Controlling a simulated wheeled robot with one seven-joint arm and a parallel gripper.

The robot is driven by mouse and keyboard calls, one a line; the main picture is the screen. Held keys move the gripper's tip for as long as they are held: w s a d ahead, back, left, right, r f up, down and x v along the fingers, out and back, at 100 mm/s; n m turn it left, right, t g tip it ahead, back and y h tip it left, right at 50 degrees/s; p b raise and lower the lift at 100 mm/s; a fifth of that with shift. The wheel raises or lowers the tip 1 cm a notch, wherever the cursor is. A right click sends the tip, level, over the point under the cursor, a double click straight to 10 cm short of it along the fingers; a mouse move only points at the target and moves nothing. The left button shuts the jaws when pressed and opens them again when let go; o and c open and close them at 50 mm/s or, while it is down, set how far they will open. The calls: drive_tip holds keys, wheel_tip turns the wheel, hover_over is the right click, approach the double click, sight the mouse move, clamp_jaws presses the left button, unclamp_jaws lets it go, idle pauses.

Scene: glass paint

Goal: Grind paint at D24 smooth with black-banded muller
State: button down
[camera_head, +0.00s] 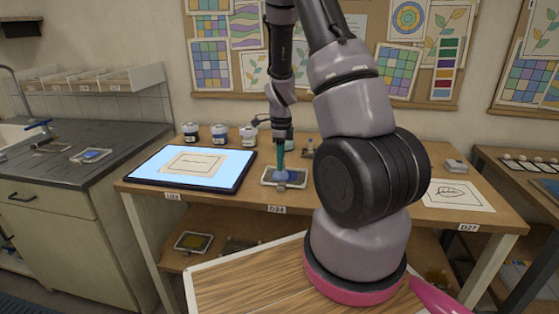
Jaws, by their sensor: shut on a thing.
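My gripper (283,143) points straight down over the middle of the long wooden table. It is shut on the muller (282,163), whose teal upper part shows just below the fingers. The muller's foot is down at the blue paint (281,177) on a small pale slab (298,182). The slab sits at the table's front edge, just behind the label D24 (276,209). The muller looks upright. I cannot make out a black band on it at this size. How smooth the paint is cannot be told.
A lit light pad (240,160) with a paper lies left of the slab. Several jars (220,133) stand behind it. A leaf drawing (458,194) lies at the right by label D27 (468,228). My arm hides the table between. Another slab with blue paint (92,155) lies on the left counter.

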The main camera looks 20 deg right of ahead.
sight(290, 176)
drive_tip(key=shift+s+d+f, duration=0.1)
drive_tip(key=shift+s+d, duration=0.55)
drive_tip(key=shift+d, duration=0.3)
drive_tip(key=shift+w+d, duration=0.2)
drive_tip(key=shift+d, duration=0.6)
drive_tip(key=shift+r, duration=2.6)
drive_tip(key=shift+f, duration=0.1)
drive_tip(key=shift+w+a+f, duration=0.1)
drive_tip(key=shift+a+f, duration=0.05)
drive_tip(key=shift+f, duration=1.8)
drive_tip(key=shift+f, duration=0.5)
